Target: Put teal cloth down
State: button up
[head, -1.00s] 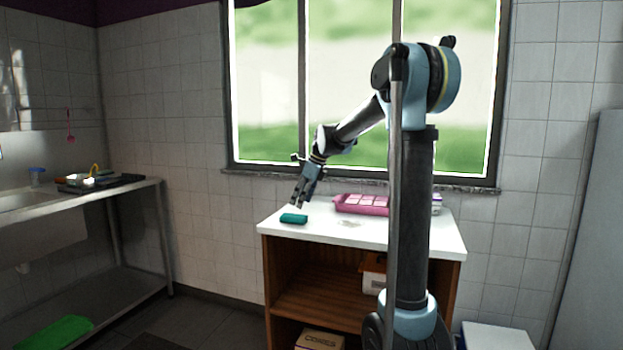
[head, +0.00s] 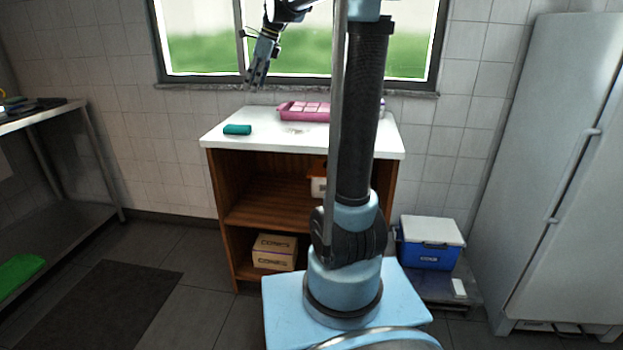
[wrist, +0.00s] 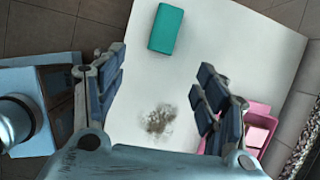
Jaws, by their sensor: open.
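The teal cloth (head: 237,129) is a small folded block lying on the left part of the white counter top (head: 220,142). In the wrist view the cloth (wrist: 166,29) lies near the top middle, beyond my fingertips and apart from them. My gripper (head: 256,84) is above the counter, higher than the cloth and a little to its right. In the wrist view its two fingers (wrist: 160,75) are spread wide and nothing is between them. A grey-brown smudge (wrist: 158,120) is on the white surface between the fingers.
A pink tray (head: 290,112) with pale squares stands at the counter's back, partly behind my arm. A box (head: 274,252) sits on the lower shelf. A blue and white cooler (head: 430,245) stands right of the counter, beside a fridge (head: 560,150). A steel table (head: 60,110) is at left.

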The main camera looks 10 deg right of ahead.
jog(key=s+d+f+n+h, duration=0.1)
jog(key=s+d+f+n, duration=0.4)
jog(key=s, duration=0.4)
jog(key=s+d+f+n+h, duration=0.1)
jog(key=s+d+f+n, duration=0.35)
jog(key=s, duration=0.45)
jog(key=s+d+f+n+h, duration=0.1)
jog(key=s+d+f+n, duration=0.2)
jog(key=s+f+n, duration=0.3)
jog(key=s+d+f+n+h, duration=0.1)
jog(key=s+d+f+n, duration=0.3)
jog(key=s+f, duration=0.8)
jog(key=shift+s+f+n+t, duration=0.3)
jog(key=shift+s+f+n, duration=0.15)
jog(key=shift+n, duration=0.5)
jog(key=shift+w+f, duration=0.15)
jog(key=shift+w, duration=0.3)
